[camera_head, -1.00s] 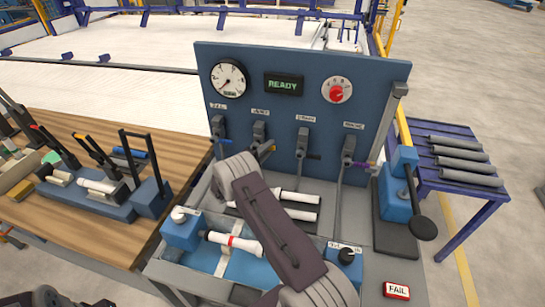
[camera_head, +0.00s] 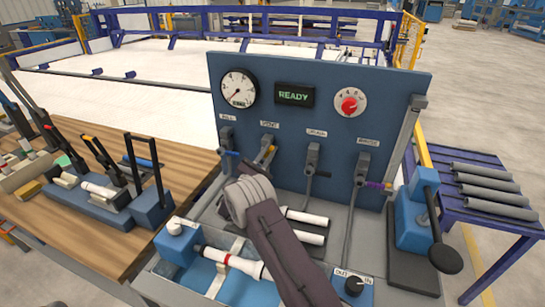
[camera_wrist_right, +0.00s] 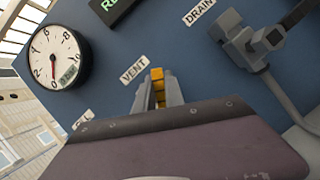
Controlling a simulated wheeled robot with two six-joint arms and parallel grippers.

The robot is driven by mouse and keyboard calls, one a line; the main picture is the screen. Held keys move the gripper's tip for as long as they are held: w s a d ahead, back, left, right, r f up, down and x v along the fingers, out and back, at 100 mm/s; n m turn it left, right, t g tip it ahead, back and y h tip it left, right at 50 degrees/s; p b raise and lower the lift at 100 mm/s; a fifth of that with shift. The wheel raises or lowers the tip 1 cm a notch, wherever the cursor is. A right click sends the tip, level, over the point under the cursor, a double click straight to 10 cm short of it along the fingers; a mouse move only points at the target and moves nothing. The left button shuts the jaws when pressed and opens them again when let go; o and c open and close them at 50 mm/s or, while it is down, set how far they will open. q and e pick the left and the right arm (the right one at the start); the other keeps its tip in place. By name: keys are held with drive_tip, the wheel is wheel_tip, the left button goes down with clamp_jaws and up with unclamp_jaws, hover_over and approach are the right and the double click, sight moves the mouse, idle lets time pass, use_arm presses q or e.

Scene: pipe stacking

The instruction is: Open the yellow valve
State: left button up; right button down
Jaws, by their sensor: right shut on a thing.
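The yellow valve handle (camera_head: 267,156) is under the VENT label on the blue panel, second from the left in the head view, and slants there. In the right wrist view the yellow handle (camera_wrist_right: 157,76) stands between the two grey fingers of my right gripper (camera_wrist_right: 157,92), which is shut on it. In the head view my right arm comes up from the bottom and its wrist hides most of the gripper. The valve body behind the handle is mostly hidden in the wrist view. My left gripper is not in view.
Valves with a blue handle (camera_head: 229,153), a dark handle (camera_head: 321,174) and a purple handle (camera_head: 378,185) flank it. Above are a gauge (camera_head: 238,88), a READY display (camera_head: 294,95) and a red knob (camera_head: 349,105). A red-banded white pipe (camera_head: 232,261) lies in the fixture below.

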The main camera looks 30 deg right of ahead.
drive_tip(key=n, duration=0.1)
drive_tip(key=n+t, duration=0.1)
drive_tip(key=n, duration=0.1)
drive_tip(key=w+a+n+t, duration=0.1)
drive_tip(key=n, duration=0.1)
drive_tip(key=shift+w+r+y, duration=0.1)
drive_tip(key=shift+r+y, duration=0.05)
drive_tip(key=shift+y, duration=0.25)
drive_tip(key=shift+w+a+n+t+y, duration=0.3)
drive_tip(key=shift+n+t, duration=0.2)
drive_tip(key=shift+n, duration=0.45)
drive_tip(key=shift+w+a+n+t+y, duration=0.15)
drive_tip(key=shift+n+t+y, duration=0.3)
drive_tip(key=shift+n, duration=0.5)
drive_tip(key=c, duration=1.4)
unclamp_jaws()
drive_tip(key=shift+r, duration=0.15)
drive_tip(key=shift+c, duration=0.2)
drive_tip(key=b+v, duration=0.1)
drive_tip(key=v, duration=0.8)
drive_tip(key=shift+b, duration=0.35)
drive_tip(key=shift+d, duration=0.1)
